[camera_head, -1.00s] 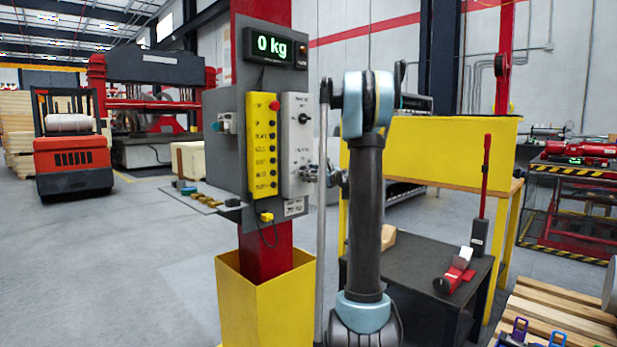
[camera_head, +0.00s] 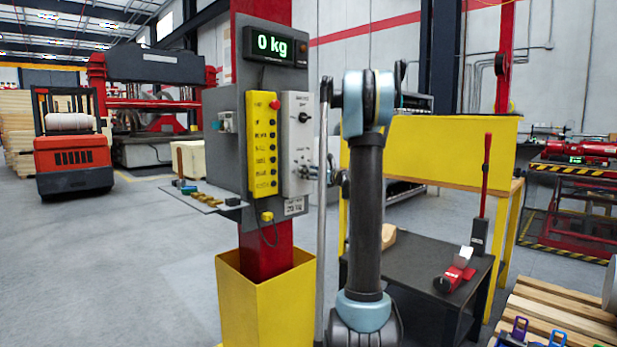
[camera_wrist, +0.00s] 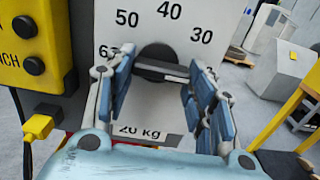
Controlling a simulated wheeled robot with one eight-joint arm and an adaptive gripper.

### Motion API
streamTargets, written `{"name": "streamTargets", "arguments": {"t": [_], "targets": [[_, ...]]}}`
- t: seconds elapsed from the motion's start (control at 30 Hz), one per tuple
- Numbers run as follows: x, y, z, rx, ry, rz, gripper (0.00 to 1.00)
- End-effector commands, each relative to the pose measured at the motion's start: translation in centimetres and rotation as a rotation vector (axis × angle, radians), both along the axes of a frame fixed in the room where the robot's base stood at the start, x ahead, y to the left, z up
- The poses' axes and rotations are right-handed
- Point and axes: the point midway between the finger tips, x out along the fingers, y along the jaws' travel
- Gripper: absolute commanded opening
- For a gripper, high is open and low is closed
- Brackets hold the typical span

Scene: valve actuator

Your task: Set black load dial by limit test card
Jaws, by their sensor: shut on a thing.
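The black load dial (camera_wrist: 158,58) sits on a white panel (camera_head: 297,105) with printed numbers including 30, 40 and 50 around it. My gripper (camera_wrist: 160,72) is shut on the dial's bar, with a blue-padded finger at each side. In the head view my gripper (camera_head: 318,173) is at the lower part of the panel and covers the dial. A white card (camera_head: 294,206) is fixed below the panel. In the wrist view the card (camera_wrist: 140,130) shows "20 kg" and is partly hidden by my gripper. I cannot tell the pointer's exact setting.
A yellow button box (camera_head: 262,145) stands left of the panel. A display (camera_head: 276,46) above reads 0 kg. A small upper knob (camera_head: 303,117) is on the panel. A yellow plug (camera_head: 267,217) hangs below. A dark table (camera_head: 430,262) stands at the right.

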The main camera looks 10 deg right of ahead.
Motion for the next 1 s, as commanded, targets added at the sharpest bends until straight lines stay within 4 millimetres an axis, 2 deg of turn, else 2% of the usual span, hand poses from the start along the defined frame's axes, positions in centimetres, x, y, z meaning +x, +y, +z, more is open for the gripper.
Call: {"name": "streamTargets", "arguments": {"t": [0.07, 0.1, 0.17, 0.63, 0.77, 1.0], "targets": [[0.0, 0.1, 0.0, 0.001, 0.000, 0.002, 0.26], [0.0, 0.1, 0.0, 0.001, 0.000, 0.002, 0.56], [0.0, 0.1, 0.1, 0.001, 0.000, 0.002, 0.70], [-0.5, -0.4, 0.1, 0.001, -0.001, -0.001, 0.70], [-1.9, -1.5, 0.0, 0.001, -0.001, -0.002, 0.70], [-5.7, -4.2, 0.0, 0.000, 0.000, -0.003, 0.70]]}}
